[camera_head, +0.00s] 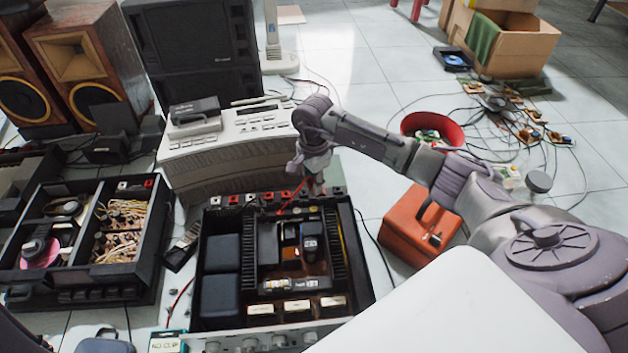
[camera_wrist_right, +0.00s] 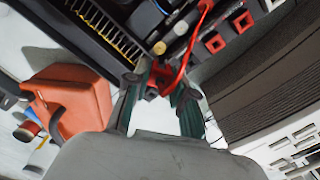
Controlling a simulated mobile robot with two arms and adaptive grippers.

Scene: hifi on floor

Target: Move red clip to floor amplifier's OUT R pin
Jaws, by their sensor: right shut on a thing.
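The open-topped amplifier (camera_head: 345,232) sits on the floor in front of me, with a row of black and red terminals (camera_head: 250,198) along its back edge. My right gripper (camera_head: 312,176) is over the back right corner of the amplifier. In the wrist view, its fingers (camera_wrist_right: 160,90) are shut on the red clip (camera_wrist_right: 164,76). A red wire (camera_wrist_right: 190,45) runs from the clip; it also shows in the head view (camera_head: 293,194). Red sockets (camera_wrist_right: 215,42) are beside the clip. Whether the clip touches a pin, I cannot tell. My left gripper is not in view.
A grey hifi unit (camera_head: 240,135) stands close behind the amplifier. An orange toolbox (camera_head: 412,228) is to its right and an open black chassis (camera_head: 80,235) to its left. A red bowl (camera_head: 432,130) and loose cables lie farther right. Tiled floor is clear at upper centre.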

